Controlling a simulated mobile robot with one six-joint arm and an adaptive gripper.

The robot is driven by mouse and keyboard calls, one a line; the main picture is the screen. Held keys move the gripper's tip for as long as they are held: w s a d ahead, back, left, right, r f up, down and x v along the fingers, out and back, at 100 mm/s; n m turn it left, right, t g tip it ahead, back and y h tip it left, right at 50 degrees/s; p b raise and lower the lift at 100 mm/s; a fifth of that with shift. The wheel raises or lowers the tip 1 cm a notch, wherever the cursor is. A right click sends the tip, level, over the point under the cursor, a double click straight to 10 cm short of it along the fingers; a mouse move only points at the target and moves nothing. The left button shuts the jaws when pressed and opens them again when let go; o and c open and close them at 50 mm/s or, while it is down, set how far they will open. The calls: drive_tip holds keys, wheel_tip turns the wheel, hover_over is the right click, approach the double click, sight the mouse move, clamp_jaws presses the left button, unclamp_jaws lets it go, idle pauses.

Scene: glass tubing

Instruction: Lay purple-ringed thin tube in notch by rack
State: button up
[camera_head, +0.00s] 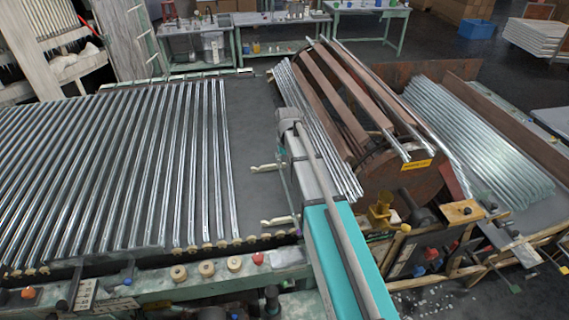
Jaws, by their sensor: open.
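Many thin clear glass tubes (130,165) lie side by side in a slanted row on the left bed. More tubes lean in a bundle (318,130) beside the brown drum, and another stack (480,140) lies at the right. No purple ring can be made out on any tube at this size. I cannot tell which part is the rack.
A teal beam with a grey rail (345,260) runs through the lower middle. The brown slatted drum (345,85) stands right of it. Dark bare bed (250,120) lies between the left row and the beam. Benches (240,20) stand at the back.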

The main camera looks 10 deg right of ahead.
drive_tip(key=shift+r+p, duration=0.3)
drive_tip(key=shift+r, duration=0.25)
idle(0.4)
drive_tip(key=s, duration=2.2)
drive_tip(key=shift+a, duration=0.4)
drive_tip(key=shift+s+f, duration=0.1)
wheel_tip(320, 180, down, 6)
drive_tip(key=b, duration=0.6)
drive_tip(key=shift+f+b, duration=0.2)
drive_tip(key=shift+b, duration=0.1)
